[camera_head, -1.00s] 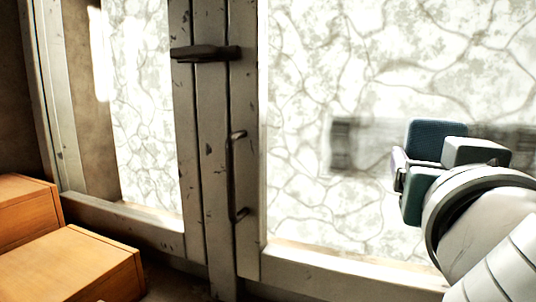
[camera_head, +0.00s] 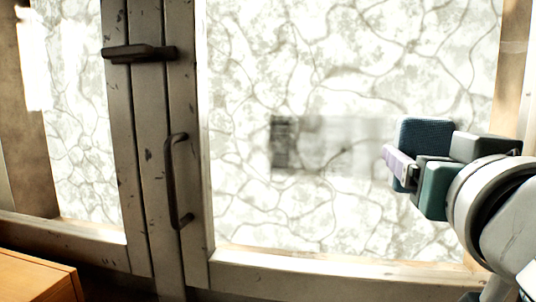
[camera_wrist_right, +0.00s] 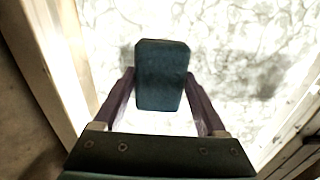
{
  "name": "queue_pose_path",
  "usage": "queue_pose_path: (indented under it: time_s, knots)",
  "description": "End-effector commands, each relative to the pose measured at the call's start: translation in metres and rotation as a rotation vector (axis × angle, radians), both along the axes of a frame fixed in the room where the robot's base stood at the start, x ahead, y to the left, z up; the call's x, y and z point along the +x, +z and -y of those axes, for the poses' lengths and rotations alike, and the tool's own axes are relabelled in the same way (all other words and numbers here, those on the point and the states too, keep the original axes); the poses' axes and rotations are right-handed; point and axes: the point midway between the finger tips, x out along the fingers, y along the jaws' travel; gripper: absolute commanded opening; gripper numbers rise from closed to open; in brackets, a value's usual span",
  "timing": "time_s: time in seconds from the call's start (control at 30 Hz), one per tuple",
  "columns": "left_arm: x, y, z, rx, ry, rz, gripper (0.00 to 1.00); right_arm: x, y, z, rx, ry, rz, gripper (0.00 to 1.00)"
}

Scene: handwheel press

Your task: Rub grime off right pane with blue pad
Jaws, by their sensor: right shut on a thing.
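The right pane (camera_head: 340,60) is a bright sheet covered with grey vein-like lines and blotches. A blurred grey band crosses its middle, with a darker smudge (camera_head: 282,142) at its left end; I cannot tell whether all of it is grime. The blue pad (camera_head: 428,138) is upright in my right gripper (camera_head: 404,168), in front of the pane's right part. In the right wrist view the pad (camera_wrist_right: 161,75) sits between both fingers, with the pane behind it. I cannot tell whether the pad touches the glass. My left gripper is not in view.
The worn grey door frame has a dark latch (camera_head: 140,53) and a vertical handle (camera_head: 175,180) left of the right pane. A left pane (camera_head: 80,120) stands beyond. An orange wooden box (camera_head: 38,278) is at lower left.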

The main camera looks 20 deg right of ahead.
Motion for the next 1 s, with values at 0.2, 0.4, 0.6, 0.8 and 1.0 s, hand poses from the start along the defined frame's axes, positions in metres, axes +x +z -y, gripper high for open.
queue_pose_path:
  time_s: [0.2, 0.4, 0.6, 0.8, 1.0]
  knots:
    - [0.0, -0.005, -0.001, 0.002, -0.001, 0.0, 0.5, -0.012, -0.001, 0.016, -0.003, 0.001, 0.001, 0.3]
    - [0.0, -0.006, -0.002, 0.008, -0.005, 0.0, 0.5, -0.016, 0.0, 0.02, -0.001, 0.002, 0.0, 0.3]
    - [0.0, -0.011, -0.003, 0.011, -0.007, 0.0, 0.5, -0.025, -0.001, 0.035, -0.002, 0.002, 0.0, 0.3]
    - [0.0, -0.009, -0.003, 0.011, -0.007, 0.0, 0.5, -0.031, 0.0, 0.048, -0.002, 0.002, -0.001, 0.3]
    - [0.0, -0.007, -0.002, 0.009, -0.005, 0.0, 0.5, -0.034, 0.0, 0.048, 0.003, 0.0, 0.001, 0.3]
